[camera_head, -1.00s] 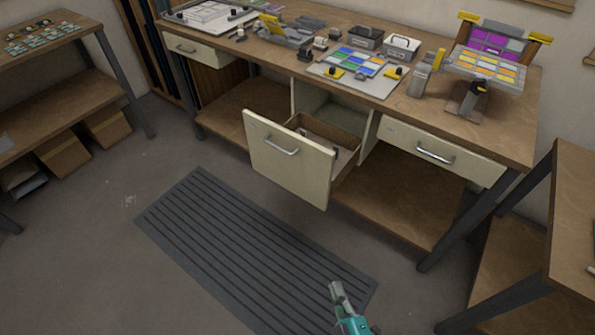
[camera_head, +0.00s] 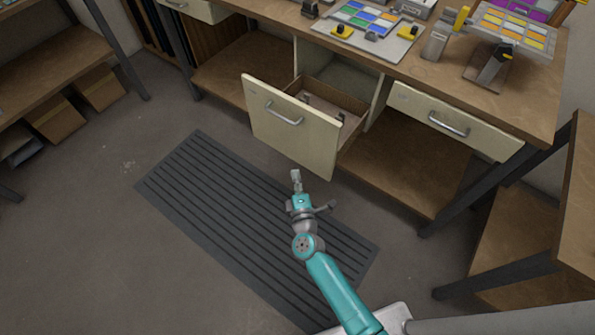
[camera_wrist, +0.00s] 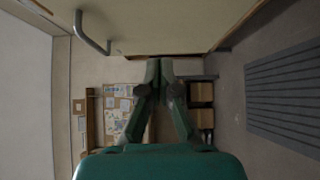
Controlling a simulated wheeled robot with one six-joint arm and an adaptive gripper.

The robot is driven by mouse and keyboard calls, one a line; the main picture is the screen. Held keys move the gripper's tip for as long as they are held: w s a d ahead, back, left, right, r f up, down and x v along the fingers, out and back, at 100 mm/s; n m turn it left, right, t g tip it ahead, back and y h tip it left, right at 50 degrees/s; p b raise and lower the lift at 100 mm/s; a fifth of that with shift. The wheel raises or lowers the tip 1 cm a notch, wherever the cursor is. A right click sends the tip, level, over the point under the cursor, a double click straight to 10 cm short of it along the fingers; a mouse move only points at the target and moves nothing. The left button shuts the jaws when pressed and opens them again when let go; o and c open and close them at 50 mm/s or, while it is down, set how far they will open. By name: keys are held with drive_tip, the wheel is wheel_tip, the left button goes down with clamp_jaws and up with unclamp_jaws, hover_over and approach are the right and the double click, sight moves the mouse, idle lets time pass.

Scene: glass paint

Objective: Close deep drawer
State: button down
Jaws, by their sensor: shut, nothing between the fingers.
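The deep drawer (camera_head: 291,130) is pulled out of the bench, with a cream front and a grey bar handle (camera_head: 284,113). Its open top shows a brown inside (camera_head: 328,98). My gripper (camera_head: 296,174) is in front of the drawer front, near its lower edge, and looks apart from it. In the wrist view, my gripper (camera_wrist: 158,64) has its fingertips together with nothing between them. The drawer front (camera_wrist: 160,25) fills the top of that view, with the handle (camera_wrist: 92,36) at the upper left.
The workbench (camera_head: 540,95) carries paint palettes and tools. A shut drawer (camera_head: 455,122) is to the right of the deep one. A ribbed dark mat (camera_head: 215,200) lies on the floor under my arm. A side table (camera_head: 578,200) stands at the right.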

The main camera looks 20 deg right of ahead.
approach(298, 140)
drive_tip(key=w+a, duration=0.2)
drive_tip(key=w, duration=0.2)
drive_tip(key=shift+w+d, duration=0.65)
drive_tip(key=shift+d, duration=0.25)
drive_tip(key=shift+w+d, duration=0.35)
drive_tip(key=shift+d, duration=0.05)
drive_tip(key=shift+w+d, duration=0.1)
drive_tip(key=shift+d, duration=0.05)
drive_tip(key=shift+d, duration=0.15)
